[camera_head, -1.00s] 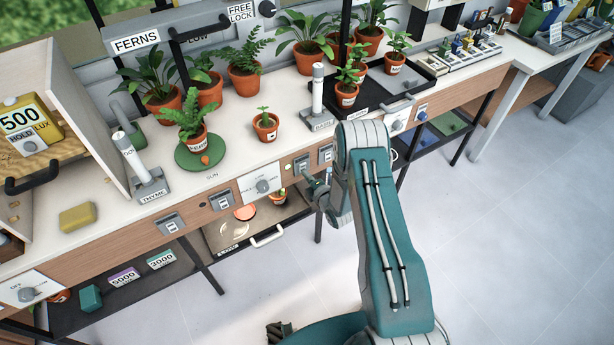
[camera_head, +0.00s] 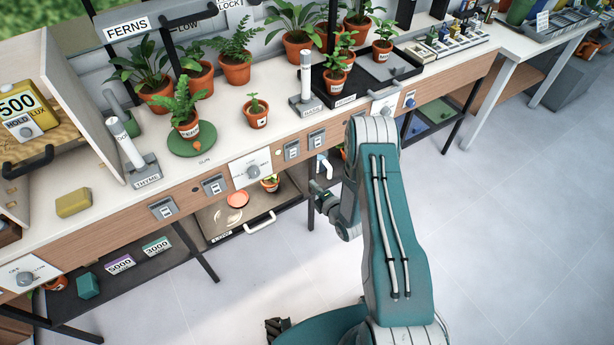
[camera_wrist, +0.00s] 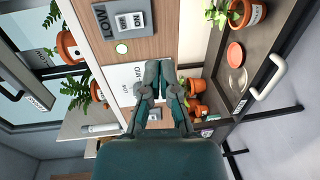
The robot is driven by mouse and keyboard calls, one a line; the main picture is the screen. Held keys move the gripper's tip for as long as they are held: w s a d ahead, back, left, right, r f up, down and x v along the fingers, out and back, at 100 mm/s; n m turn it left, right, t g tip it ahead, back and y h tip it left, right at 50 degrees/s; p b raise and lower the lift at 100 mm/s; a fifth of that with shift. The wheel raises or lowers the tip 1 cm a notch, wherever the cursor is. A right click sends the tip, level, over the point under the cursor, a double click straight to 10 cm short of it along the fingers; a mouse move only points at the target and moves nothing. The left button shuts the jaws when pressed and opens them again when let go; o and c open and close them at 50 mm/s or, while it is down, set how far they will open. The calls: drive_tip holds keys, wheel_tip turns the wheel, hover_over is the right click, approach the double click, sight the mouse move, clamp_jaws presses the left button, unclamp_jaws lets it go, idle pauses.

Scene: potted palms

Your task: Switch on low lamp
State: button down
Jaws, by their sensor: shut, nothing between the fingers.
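In the wrist view, a dark plate reading LOW (camera_wrist: 104,20) sits beside a rocker switch (camera_wrist: 129,21) with an ON mark. I cannot tell which way the rocker is tipped. My gripper (camera_wrist: 163,72) is shut and empty, in front of a white panel (camera_wrist: 122,80) that it partly covers, apart from the switch in the picture. In the head view my gripper (camera_head: 320,200) is small and dark, off the bench front. Several similar switches line that front, including one right of the dial (camera_head: 292,150).
A white dial panel (camera_head: 251,170) is on the wooden front. Below is a shelf with a white handle (camera_head: 260,222) and an orange saucer (camera_head: 238,200). Potted plants, including a small seedling (camera_head: 257,112), stand on the bench. The floor at right is clear.

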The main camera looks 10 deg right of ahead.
drive_tip(key=shift+s+d+f, duration=0.1)
drive_tip(key=shift+s+d, duration=0.15)
drive_tip(key=shift+s, duration=0.35)
drive_tip(key=shift+s+d+f, duration=0.1)
drive_tip(key=shift+s+d, duration=0.15)
drive_tip(key=shift+s, duration=0.35)
drive_tip(key=shift+a, duration=0.1)
